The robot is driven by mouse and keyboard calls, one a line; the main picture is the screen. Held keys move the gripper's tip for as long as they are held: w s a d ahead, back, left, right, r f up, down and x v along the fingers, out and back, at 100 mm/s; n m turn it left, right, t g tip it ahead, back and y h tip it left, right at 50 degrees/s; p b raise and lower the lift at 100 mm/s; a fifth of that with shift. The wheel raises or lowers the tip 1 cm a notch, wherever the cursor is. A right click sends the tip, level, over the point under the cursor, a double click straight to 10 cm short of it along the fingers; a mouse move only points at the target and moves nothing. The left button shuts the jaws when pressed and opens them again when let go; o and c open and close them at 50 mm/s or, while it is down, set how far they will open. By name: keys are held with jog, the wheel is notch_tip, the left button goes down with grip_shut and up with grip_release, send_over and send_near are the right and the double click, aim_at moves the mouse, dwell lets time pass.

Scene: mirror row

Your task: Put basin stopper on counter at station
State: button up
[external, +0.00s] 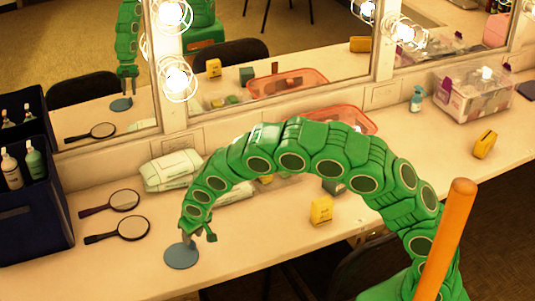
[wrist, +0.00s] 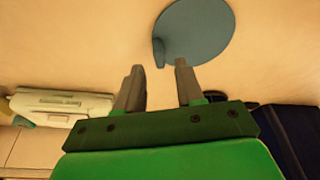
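The basin stopper, a flat blue-grey disc (external: 181,257), lies on the counter (external: 262,240) near its front edge at the left. In the wrist view the stopper (wrist: 200,32) is just beyond the fingertips, with a small raised tab on its near left edge. My gripper (external: 197,238) reaches down to it from above. In the wrist view my gripper (wrist: 160,66) has its two fingers apart, with nothing between them. The tab lies ahead of the gap, and the right fingertip overlaps the disc's edge in the picture. I cannot tell if they touch.
Two hand mirrors (external: 132,228) lie left of the stopper, beside a dark blue caddy (external: 28,225) with bottles. Wipes packs (external: 172,168) lie behind. A yellow box (external: 321,211) stands to the right. A red tray (external: 352,120) is partly behind my arm. Lit mirrors line the back.

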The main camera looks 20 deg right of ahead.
jog(key=v, duration=0.9)
